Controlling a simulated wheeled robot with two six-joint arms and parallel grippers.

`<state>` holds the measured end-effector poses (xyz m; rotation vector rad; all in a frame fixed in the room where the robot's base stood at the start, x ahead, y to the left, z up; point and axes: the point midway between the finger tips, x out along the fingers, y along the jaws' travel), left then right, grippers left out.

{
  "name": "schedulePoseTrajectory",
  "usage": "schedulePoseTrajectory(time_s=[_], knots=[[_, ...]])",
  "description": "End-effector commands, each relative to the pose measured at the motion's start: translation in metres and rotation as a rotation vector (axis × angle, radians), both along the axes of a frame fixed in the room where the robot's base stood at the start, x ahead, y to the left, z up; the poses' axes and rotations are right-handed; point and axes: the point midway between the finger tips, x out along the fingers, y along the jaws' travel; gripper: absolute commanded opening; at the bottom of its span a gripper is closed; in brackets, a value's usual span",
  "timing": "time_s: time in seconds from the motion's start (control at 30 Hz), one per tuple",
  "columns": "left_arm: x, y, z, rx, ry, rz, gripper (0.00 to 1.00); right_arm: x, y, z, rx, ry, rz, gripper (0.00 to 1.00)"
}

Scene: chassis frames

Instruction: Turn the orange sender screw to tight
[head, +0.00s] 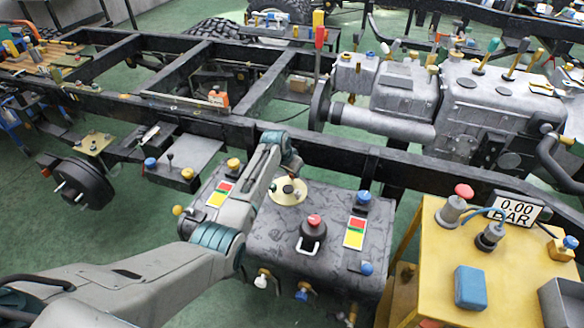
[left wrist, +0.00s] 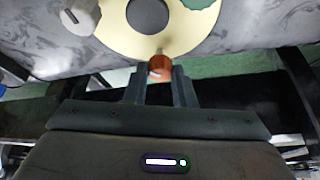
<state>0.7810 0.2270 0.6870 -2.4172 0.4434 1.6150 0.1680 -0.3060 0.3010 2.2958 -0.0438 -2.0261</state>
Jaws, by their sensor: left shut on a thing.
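The orange sender screw (left wrist: 159,65) sits at the edge of a round cream sender plate (left wrist: 112,14) on the dark grey tank, close to the middle of the left wrist view. My left gripper (left wrist: 159,74) is shut on the screw, with one dark finger on each side of it. In the head view the cream plate (head: 290,195) lies on the tank top (head: 268,229) beside my left wrist. I cannot make out the screw clearly there. My right gripper is in neither view.
A black cap with a red knob (head: 314,222) and red-yellow-green labels (head: 355,232) are on the tank top. A yellow bench (head: 430,265) with a 0.00 BAR display (head: 518,207) stands at right. The black chassis rail (head: 330,160) runs behind the tank.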

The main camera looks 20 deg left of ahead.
Motion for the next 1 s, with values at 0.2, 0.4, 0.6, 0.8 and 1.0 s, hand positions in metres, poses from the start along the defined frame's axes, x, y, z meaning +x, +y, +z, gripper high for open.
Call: schedulePoseTrajectory(time_s=[0.2,0.4,0.6,0.8,1.0], knots=[[0.001,0.002,0.0,0.0,0.001,-0.203,0.0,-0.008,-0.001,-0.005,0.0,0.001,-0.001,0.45],[0.002,0.003,-0.002,-0.002,0.0,-0.391,0.0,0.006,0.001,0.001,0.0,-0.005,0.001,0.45],[0.003,0.003,-0.003,0.0,0.0,-0.559,0.0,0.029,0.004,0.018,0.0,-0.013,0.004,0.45],[0.004,0.003,-0.002,0.0,-0.001,-0.687,0.0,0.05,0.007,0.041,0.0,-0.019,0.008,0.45],[0.004,0.003,-0.002,0.0,-0.001,-0.768,0.0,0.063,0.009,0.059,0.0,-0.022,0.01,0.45]])
